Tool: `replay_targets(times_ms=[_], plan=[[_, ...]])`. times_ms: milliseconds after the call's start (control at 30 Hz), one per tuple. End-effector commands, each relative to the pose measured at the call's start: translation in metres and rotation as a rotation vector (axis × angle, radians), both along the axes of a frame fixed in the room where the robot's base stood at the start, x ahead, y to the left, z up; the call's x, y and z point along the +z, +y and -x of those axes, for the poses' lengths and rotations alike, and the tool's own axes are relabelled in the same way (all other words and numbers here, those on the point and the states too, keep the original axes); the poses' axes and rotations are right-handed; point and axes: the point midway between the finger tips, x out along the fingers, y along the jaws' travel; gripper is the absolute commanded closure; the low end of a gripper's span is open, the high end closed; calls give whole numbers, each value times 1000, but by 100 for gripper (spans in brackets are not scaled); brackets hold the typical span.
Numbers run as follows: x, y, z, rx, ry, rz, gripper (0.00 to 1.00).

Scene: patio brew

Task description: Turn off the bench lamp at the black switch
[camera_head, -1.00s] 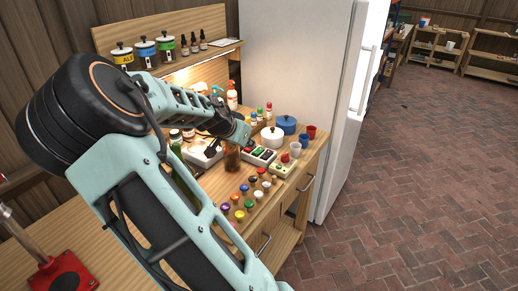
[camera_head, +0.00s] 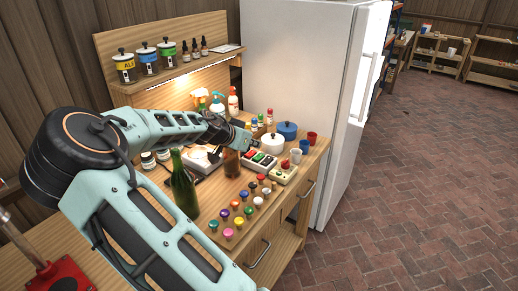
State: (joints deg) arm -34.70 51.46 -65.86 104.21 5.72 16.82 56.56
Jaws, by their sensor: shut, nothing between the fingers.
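The bench lamp (camera_head: 190,74) is a strip under the shelf, and it glows warm on the back board. A switch panel (camera_head: 259,162) with red, green and dark switches lies on the bench top; which one is the black switch is too small to tell. My gripper (camera_head: 247,146) is shut and empty, above the bench just left of the panel. It hangs near the top of a brown bottle (camera_head: 232,164). Its fingertips are small and partly hidden, so I cannot tell whether they touch anything.
A green bottle (camera_head: 184,188) stands beside my arm. Several coloured knobs (camera_head: 228,233) stand along the bench front. A small box with a red button (camera_head: 285,172), a white pot (camera_head: 272,142) and cups (camera_head: 305,147) are right of the panel. A fridge (camera_head: 292,60) stands behind.

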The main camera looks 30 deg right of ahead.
Motion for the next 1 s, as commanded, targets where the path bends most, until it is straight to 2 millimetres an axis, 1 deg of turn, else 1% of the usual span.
replay_targets(times_ms=[33,533,600,733,900,1000], plan=[[-4,-6,-1,-3,3,0,100],[-57,-69,-27,-2,3,0,100],[-69,-67,-27,0,4,0,100],[-84,-68,-28,0,2,0,100],[-93,-69,-28,1,1,-1,100],[-95,-69,-28,1,1,-1,100]])
